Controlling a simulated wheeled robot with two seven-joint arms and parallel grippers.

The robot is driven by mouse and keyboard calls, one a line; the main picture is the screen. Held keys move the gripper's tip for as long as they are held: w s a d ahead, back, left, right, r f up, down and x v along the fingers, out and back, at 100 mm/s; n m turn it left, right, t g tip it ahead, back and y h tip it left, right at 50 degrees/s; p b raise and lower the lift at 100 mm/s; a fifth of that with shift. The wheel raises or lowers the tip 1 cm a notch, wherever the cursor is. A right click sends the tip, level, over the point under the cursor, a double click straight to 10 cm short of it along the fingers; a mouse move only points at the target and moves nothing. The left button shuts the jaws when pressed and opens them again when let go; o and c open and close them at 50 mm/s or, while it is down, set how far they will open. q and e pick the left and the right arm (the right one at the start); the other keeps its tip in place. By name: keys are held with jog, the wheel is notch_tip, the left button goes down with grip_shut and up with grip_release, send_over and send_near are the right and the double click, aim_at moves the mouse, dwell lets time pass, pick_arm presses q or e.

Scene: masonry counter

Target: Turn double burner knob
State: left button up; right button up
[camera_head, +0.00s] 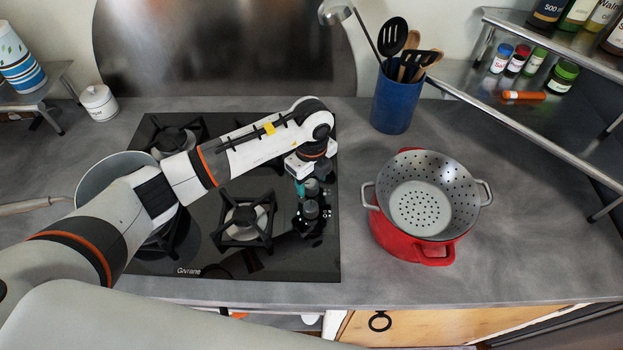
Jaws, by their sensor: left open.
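A black glass cooktop (190,255) lies on the counter, with a column of small knobs (311,209) along its right side. My left arm reaches across the cooktop from the left. My left gripper (303,186) points down over the upper part of the knob column and is open. The upper knobs are partly hidden by the gripper, and I cannot tell whether its fingers touch one. Which knob is the double burner knob is not clear from this view. A burner (246,219) with a black grate shows left of the knobs. My right gripper is not in view.
A grey pan (92,172) sits on the left burners, partly behind my arm. A red pot (437,256) holding a grey colander (446,222) stands right of the cooktop. A blue utensil holder (394,104) stands behind. A metal shelf (540,132) with jars is at right.

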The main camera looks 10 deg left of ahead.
aim_at(311, 184)
pick_arm(q)
notch_tip(311, 184, up, 12)
jog(key=b, duration=0.2)
jog(key=shift+f, duration=0.15)
jog(key=shift+f, duration=0.1)
dwell(0.4)
